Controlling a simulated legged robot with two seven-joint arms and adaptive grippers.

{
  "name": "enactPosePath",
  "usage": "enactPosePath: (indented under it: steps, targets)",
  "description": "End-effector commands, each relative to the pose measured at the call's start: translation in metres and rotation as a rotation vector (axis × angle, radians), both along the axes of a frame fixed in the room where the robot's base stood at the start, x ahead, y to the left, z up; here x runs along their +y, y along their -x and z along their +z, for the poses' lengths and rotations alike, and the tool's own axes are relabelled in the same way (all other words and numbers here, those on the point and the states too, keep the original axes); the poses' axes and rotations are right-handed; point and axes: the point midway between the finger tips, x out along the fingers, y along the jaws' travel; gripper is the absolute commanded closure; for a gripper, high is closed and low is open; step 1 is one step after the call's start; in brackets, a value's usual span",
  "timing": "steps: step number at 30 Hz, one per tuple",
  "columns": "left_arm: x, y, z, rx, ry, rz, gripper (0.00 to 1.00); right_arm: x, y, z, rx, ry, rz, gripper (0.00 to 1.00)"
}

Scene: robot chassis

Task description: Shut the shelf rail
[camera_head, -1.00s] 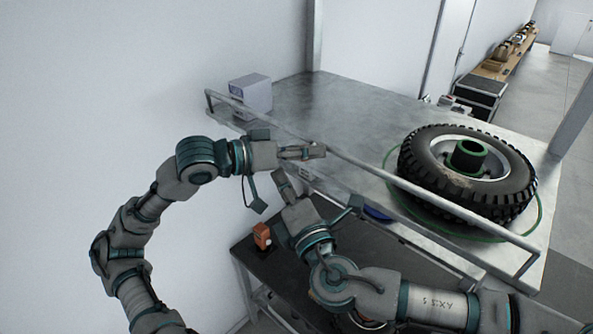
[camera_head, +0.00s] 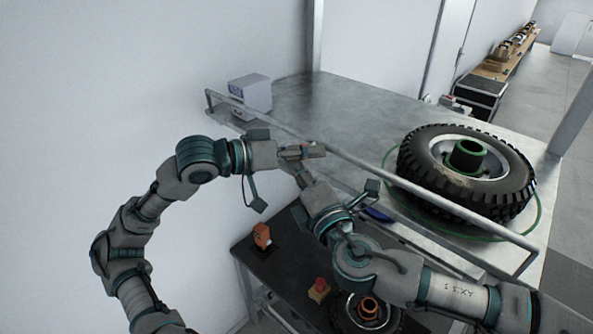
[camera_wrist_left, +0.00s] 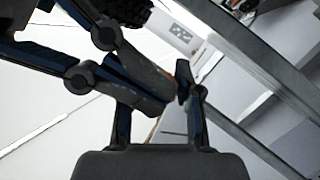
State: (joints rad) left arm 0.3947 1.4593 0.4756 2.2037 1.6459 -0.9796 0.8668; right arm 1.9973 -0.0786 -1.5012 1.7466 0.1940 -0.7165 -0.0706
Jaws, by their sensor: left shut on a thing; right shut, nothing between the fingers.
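The shelf rail (camera_head: 400,184) is a thin grey metal frame along the near edge of the upper metal shelf (camera_head: 350,105). It stands raised at the edge, running from the back left to the front right. My left gripper (camera_head: 318,150) is shut on the rail left of its middle. My right gripper (camera_head: 295,165) is shut and empty, just below and close to the left gripper; whether they touch I cannot tell. In the left wrist view, the left gripper's fingers (camera_wrist_left: 168,95) are close together, dark finger links crowd the upper left, and the grip itself is partly hidden.
A big tyre (camera_head: 420,165) with a green hose lies on the shelf at the right. A grey box (camera_head: 250,95) stands at the back left. A dark lower shelf (camera_head: 285,275) holds an orange item (camera_head: 262,236), a red-topped yellow item (camera_head: 319,289) and a wheel (camera_head: 345,318).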

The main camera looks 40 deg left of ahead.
Motion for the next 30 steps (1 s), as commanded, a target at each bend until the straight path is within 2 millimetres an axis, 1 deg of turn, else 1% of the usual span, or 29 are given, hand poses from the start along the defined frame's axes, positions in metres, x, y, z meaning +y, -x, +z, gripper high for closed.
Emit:
enactPosePath:
  steps: [1, 2, 3, 5, 15, 19, 23, 30]
  targets:
    - [0.003, 0.001, 0.01, -0.028, 0.0, 0.007, 1.0, -0.004, -0.01, 0.005, -0.001, -0.01, -0.025, 1.0]
    - [0.003, 0.001, 0.01, -0.028, 0.0, 0.007, 0.64, -0.004, -0.011, 0.005, -0.001, -0.01, -0.027, 1.0]
    - [0.003, 0.001, 0.009, -0.027, 0.0, 0.008, 0.54, -0.005, -0.011, 0.006, -0.001, -0.011, -0.029, 1.0]
    - [0.003, 0.001, 0.009, -0.025, 0.0, 0.007, 0.41, -0.005, -0.011, 0.006, -0.001, -0.011, -0.029, 1.0]
    - [-0.001, 0.0, 0.004, -0.013, -0.002, 0.002, 0.41, -0.006, -0.01, 0.004, 0.001, -0.01, -0.023, 1.0]
    - [0.0, 0.006, 0.006, -0.014, 0.0, 0.001, 0.41, -0.007, -0.009, 0.004, 0.001, -0.009, -0.021, 1.0]
    - [0.008, 0.024, 0.009, -0.017, 0.003, -0.001, 0.41, -0.008, -0.008, 0.004, 0.0, -0.01, -0.021, 1.0]
    - [0.033, 0.073, 0.019, -0.02, 0.002, 0.001, 0.41, -0.008, -0.007, 0.004, -0.001, -0.011, -0.019, 1.0]
